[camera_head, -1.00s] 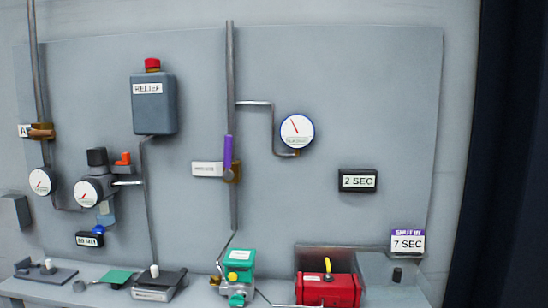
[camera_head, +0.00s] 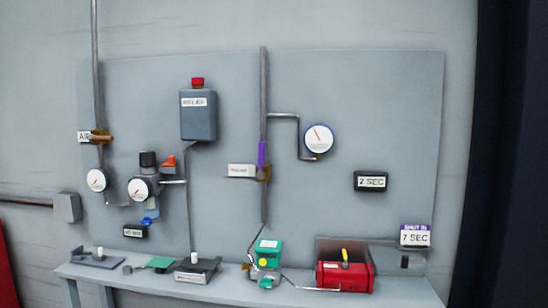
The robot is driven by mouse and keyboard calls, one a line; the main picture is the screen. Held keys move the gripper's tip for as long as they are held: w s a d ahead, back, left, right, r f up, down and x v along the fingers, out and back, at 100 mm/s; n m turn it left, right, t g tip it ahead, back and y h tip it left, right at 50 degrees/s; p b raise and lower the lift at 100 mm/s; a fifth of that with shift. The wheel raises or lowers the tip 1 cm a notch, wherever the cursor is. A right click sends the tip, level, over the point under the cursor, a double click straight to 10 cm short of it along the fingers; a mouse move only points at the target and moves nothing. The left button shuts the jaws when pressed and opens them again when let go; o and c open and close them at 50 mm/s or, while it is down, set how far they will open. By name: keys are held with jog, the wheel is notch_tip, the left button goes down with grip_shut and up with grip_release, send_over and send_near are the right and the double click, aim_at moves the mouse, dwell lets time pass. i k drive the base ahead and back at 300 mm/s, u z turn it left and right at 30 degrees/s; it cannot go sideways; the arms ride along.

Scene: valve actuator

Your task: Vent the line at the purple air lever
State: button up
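The purple air lever (camera_head: 262,154) stands upright, in line with the vertical pipe (camera_head: 264,95) on the grey wall panel. It sits on a brass-coloured valve body (camera_head: 263,173), with a white label (camera_head: 241,170) to its left, too small to read. A round gauge (camera_head: 319,138) with a red needle is joined to the same pipe on the right. My gripper is not in view, so its state and its place relative to the lever are hidden.
A bench (camera_head: 135,279) below the panel holds a green actuator (camera_head: 267,255), a red unit (camera_head: 345,276) and flat pedals. A RELIEF box (camera_head: 198,117), an AIR valve (camera_head: 100,137) and a "2 SEC" display (camera_head: 371,181) hang on the panel. A dark column stands at right.

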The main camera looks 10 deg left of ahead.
aim_at(261, 175)
jog(key=u, duration=0.05)
jog(key=i, duration=1)
jog(key=u, duration=0.1)
